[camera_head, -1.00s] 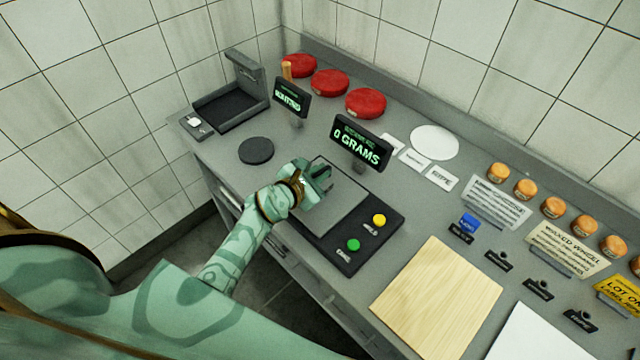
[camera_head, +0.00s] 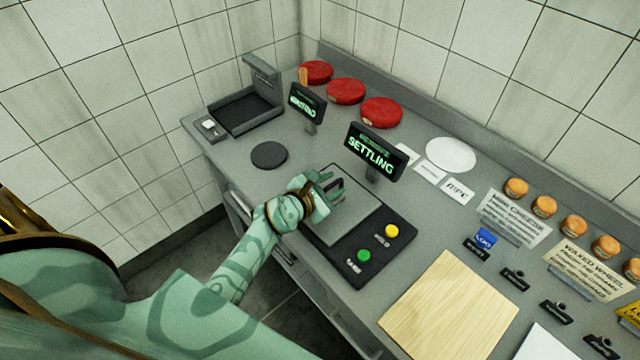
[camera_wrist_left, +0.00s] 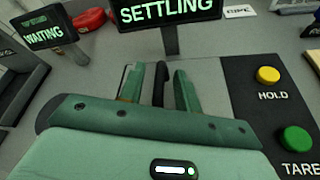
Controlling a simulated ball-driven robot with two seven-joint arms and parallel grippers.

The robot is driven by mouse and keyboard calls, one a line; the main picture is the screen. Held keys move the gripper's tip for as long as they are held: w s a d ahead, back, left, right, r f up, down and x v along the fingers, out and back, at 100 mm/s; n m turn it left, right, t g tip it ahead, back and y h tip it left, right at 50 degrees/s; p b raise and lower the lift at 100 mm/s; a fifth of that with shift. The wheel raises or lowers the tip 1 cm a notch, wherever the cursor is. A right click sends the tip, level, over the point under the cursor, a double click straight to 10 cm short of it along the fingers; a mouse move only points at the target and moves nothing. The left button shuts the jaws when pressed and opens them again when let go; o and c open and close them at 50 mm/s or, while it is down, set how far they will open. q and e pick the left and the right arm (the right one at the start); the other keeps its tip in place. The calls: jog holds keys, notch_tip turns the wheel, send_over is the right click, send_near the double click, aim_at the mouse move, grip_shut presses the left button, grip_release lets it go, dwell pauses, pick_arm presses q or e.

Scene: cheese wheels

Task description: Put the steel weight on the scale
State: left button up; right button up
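The scale has a grey plate (camera_head: 350,222), a black panel with a yellow and a green button, and a display (camera_head: 374,151) reading "SETTLING". My left gripper (camera_head: 332,187) is low over the plate's far-left part. In the left wrist view, a dark upright handle (camera_wrist_left: 161,84), apparently the steel weight's, stands between the fingers (camera_wrist_left: 160,92). A narrow gap shows on each side of it, so the gripper looks open around it. The weight's lower part is hidden by my gripper; it appears to rest on the plate. My right gripper is not in view.
A second display (camera_head: 306,101) reads "WAITING" beside a black tray (camera_head: 240,110). A dark round disc (camera_head: 269,155) lies left of the scale. Red cheese wheels (camera_head: 346,91) line the back. A wooden board (camera_head: 450,305) lies to the right, with several small orange cheeses behind.

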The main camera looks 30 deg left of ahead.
pick_arm(q)
jog(key=p+v, duration=0.2)
jog(key=v, duration=0.9)
jog(key=shift+s, duration=0.25)
jog(key=shift+r, duration=0.1)
dwell(1.5)
